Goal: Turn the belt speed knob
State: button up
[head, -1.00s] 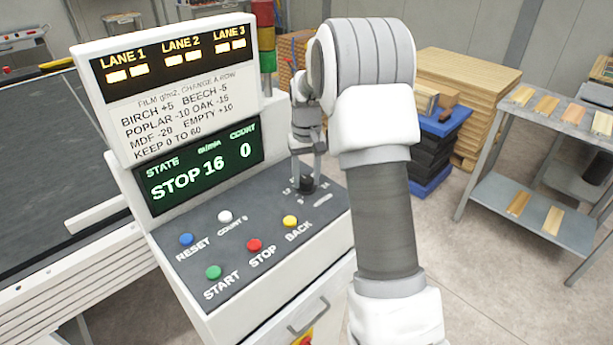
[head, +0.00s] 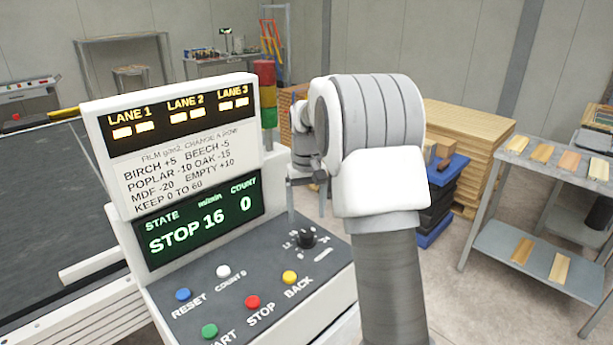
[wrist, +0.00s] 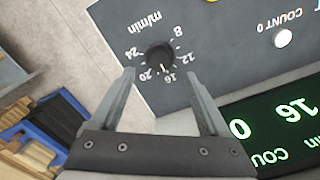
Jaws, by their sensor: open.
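The belt speed knob (head: 306,238) is a small black dial at the back right of the sloped grey control panel. In the wrist view the knob (wrist: 160,56) shows between and beyond my fingertips, with its white mark pointing at 16 on the m/min scale. My gripper (head: 307,200) is above the knob, open and empty, with its fingers apart from it. It also shows in the wrist view (wrist: 159,75), one finger to each side of the knob. The green display (head: 200,222) reads STOP, 16 and count 0.
Buttons share the panel: blue RESET (head: 183,294), white COUNT 0 (head: 223,271), red STOP (head: 253,302), yellow BACK (head: 289,278) and green START (head: 209,331). The lane sign (head: 170,125) rises behind the panel. A grey shelf table (head: 510,258) with wood samples stands at right.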

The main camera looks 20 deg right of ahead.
aim_at(306, 233)
notch_tip(306, 233, up, 11)
jog(key=shift+p, duration=0.3)
jog(key=shift+r, duration=0.15)
jog(key=s+a+r+t, duration=0.2)
jog(key=s+a+r, duration=0.25)
jog(key=s, duration=0.35)
jog(key=s+a+f+t, duration=0.1)
jog(key=s+a+f, duration=0.1)
jog(key=s, duration=0.9)
jog(key=s+a+f+n+t, duration=0.1)
jog(key=s+a+f+t, duration=0.1)
jog(key=s, duration=0.9)
jog(key=shift+s+a+f+n+t, duration=0.15)
jog(key=shift+a+f+n+t, duration=0.25)
jog(key=shift+a, duration=0.75)
jog(key=shift+a+f, duration=0.1)
